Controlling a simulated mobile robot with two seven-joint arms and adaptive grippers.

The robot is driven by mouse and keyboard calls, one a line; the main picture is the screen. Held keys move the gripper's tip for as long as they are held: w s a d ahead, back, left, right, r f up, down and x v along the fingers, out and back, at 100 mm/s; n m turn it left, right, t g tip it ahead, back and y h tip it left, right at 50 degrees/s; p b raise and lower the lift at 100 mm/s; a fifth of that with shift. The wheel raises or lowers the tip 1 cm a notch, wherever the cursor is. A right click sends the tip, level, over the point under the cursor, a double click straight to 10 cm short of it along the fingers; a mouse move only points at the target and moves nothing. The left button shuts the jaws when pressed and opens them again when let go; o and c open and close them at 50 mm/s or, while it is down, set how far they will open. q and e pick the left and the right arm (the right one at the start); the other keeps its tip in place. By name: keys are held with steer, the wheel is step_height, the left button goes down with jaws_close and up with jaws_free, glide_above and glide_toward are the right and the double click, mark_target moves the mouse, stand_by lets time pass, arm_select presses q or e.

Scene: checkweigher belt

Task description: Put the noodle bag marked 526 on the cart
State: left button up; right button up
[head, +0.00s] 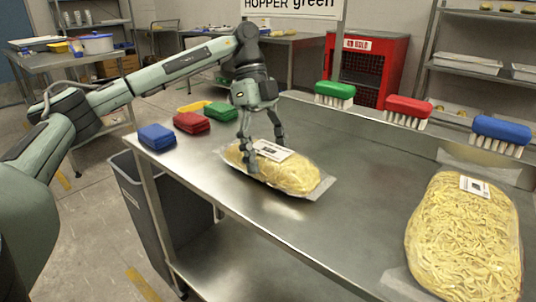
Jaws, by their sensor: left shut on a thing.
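A clear bag of yellow noodles (290,172) with a white label lies on the steel table (270,225). The print on its label is too small to read. My left gripper (262,150) reaches down from above and is shut on this bag near its label. A second, larger-looking noodle bag (462,240) lies at the right front; its label is also unreadable. I cannot tell which bag is marked 526. The right gripper is not in view, and I cannot make out a cart with certainty.
Blue (157,137), red (191,122) and green (221,111) blocks and a yellow item (194,106) lie at the table's left end. Green (335,92), red (408,110) and blue (501,132) brushes line the back ledge. A grey bin (150,215) stands at left.

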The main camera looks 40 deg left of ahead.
mark_target(268, 146)
arm_select(q)
steer(key=o, duration=1.8)
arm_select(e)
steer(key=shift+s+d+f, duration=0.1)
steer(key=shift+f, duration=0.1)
arm_select(q)
steer(key=shift+r, duration=0.1)
steer(key=v, duration=0.6)
steer(key=shift+p, duration=0.3)
steer(key=p+v, duration=0.2)
steer(key=v, duration=0.3)
steer(key=shift+r, duration=0.25)
steer(key=shift+w+a+r+p, duration=0.1)
steer(key=shift+a+r+p, duration=0.15)
steer(key=shift+p, duration=0.1)
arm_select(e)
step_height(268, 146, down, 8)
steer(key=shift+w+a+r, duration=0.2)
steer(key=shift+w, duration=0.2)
arm_select(q)
steer(key=shift+f, duration=0.1)
